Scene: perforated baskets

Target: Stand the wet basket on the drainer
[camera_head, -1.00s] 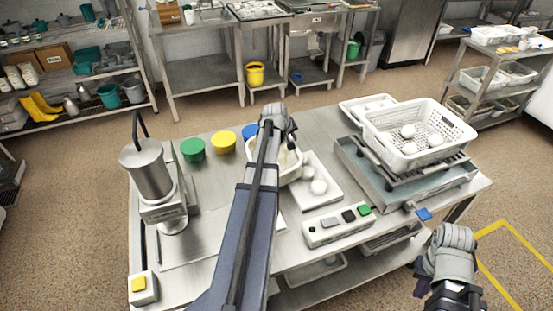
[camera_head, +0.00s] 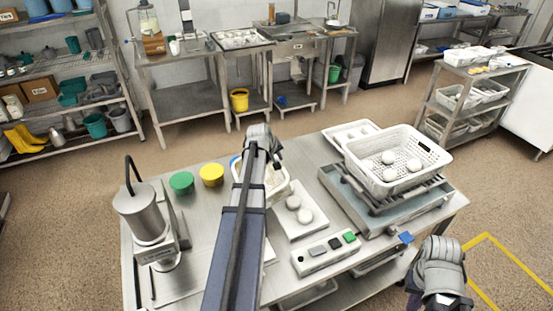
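A white perforated basket (camera_head: 430,153) with a few white round pieces inside sits on the metal rack of the drainer (camera_head: 348,205), a shallow grey tray at the table's right. It looks roughly level. A smaller white basket (camera_head: 278,192) stands mid-table, partly hidden by my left arm. My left gripper (camera_head: 268,153) is at the far rim of this small basket; its fingers are mostly hidden, so I cannot tell whether it grips the rim. My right gripper (camera_head: 439,262) is off the table's front right corner, apart from both baskets, its fingers not clear.
A white board (camera_head: 300,222) with two white balls lies beside the small basket. A button panel (camera_head: 325,255) is at the front edge. A steel cylinder device (camera_head: 140,212) stands left. Green (camera_head: 181,183) and yellow (camera_head: 211,175) round lids lie behind. A white tray (camera_head: 350,134) is at the back.

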